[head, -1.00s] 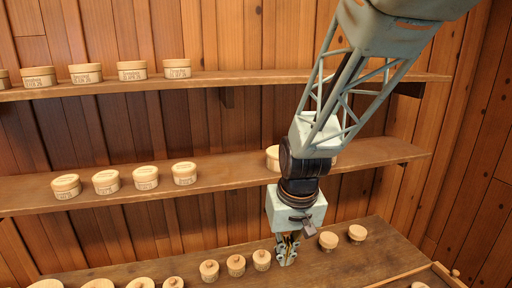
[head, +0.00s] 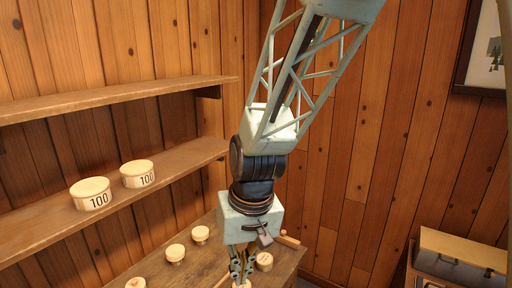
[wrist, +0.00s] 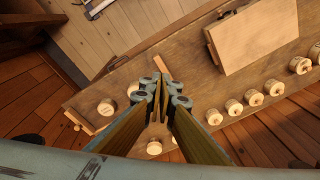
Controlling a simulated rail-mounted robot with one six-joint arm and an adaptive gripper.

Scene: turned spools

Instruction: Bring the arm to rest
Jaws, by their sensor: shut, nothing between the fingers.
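My gripper (head: 241,268) hangs pointing down from my arm over the right end of the wooden bench (head: 207,266) in the head view. In the wrist view the gripper (wrist: 166,88) shows its fingertips close together with nothing between them. Small turned wooden spools stand on the bench near it: one spool (head: 264,261) just right of the fingers, and others (head: 176,253) to the left. Part of a spool right under the fingertips is hidden in the head view.
Two round boxes marked 100 (head: 91,193) stand on the lower wall shelf (head: 45,222). An upper shelf (head: 110,98) is bare in view. A wooden case (head: 462,255) stands at the far right. A flat board (wrist: 254,36) lies on the bench in the wrist view.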

